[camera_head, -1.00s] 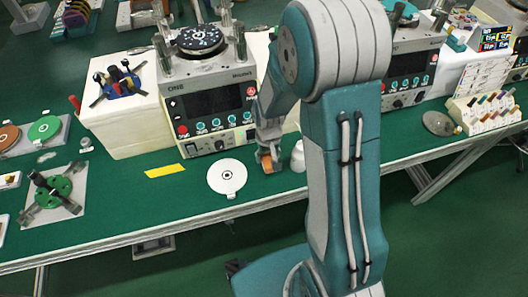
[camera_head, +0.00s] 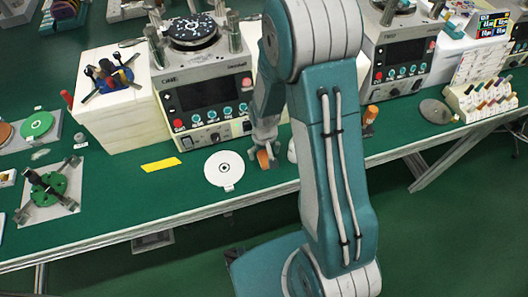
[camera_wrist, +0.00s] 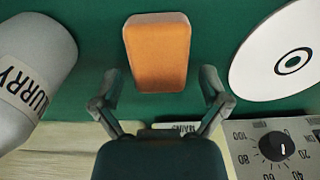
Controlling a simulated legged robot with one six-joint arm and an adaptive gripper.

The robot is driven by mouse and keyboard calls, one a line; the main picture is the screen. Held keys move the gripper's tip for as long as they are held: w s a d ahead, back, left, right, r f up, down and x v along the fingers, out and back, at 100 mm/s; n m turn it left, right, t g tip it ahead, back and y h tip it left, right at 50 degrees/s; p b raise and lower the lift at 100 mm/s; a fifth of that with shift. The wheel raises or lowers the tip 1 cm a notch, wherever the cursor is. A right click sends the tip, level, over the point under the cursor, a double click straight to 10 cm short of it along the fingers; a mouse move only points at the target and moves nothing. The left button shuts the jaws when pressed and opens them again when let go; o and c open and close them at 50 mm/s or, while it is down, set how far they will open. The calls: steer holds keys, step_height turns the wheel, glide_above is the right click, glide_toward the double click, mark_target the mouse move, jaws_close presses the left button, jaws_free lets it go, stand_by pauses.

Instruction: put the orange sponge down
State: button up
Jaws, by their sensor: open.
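The orange sponge (camera_wrist: 157,55) lies on the green bench mat in the wrist view, just beyond my fingertips. My gripper (camera_wrist: 160,92) is open, with its two fingers apart on either side of the sponge's near end. I see no finger pressed against the sponge. In the head view, my gripper (camera_head: 266,152) is low over the bench in front of the grey machine, with a bit of the sponge (camera_head: 263,159) showing at its fingers. My arm hides part of the bench to the right.
A white disc (camera_head: 224,168) lies left of my gripper; it also shows in the wrist view (camera_wrist: 285,58). A slurry bottle (camera_wrist: 32,70) stands on the other side. The lapping machine (camera_head: 208,95) is close behind. A yellow strip (camera_head: 161,164) lies farther left.

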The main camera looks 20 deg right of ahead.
step_height(320, 180, up, 13)
step_height(320, 180, up, 11)
steer(key=t, duration=0.3)
glide_above(264, 153)
steer(key=s, duration=0.5)
steer(key=s+r+t, duration=0.2)
steer(key=s+r, duration=0.6)
steer(key=s, duration=0.2)
steer(key=shift+s+d+t, duration=0.15)
steer(key=shift+s+t, duration=0.15)
steer(key=shift+s, duration=0.05)
steer(key=shift+o, duration=0.4)
steer(key=shift+r, duration=0.1)
